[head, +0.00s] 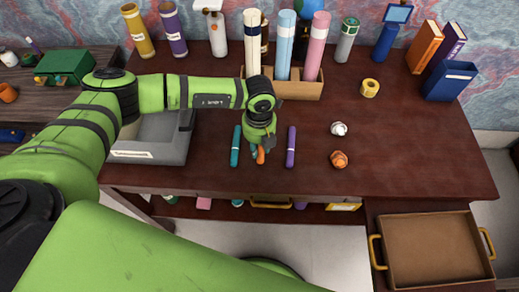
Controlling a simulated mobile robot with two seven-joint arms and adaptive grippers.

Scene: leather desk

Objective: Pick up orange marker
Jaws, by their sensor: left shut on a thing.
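The orange marker (260,156) shows just below my left gripper (260,148) in the head view, on the dark red-brown desk (420,160). Only a short orange end of it is visible; the rest is hidden by the gripper. My left gripper points down and is shut on the orange marker. I cannot tell whether the marker touches the desk. A teal marker (235,147) lies to the left of the gripper, and a purple marker (291,147) lies to the right, both apart from it. My right gripper is not in view.
A white small item (338,128) and an orange-brown one (339,159) lie to the right. A yellow tape roll (369,88) is behind them. A grey box (152,143) is at left; a wooden holder (297,89) with rolls is at the back. A brown tray (432,250) is front right.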

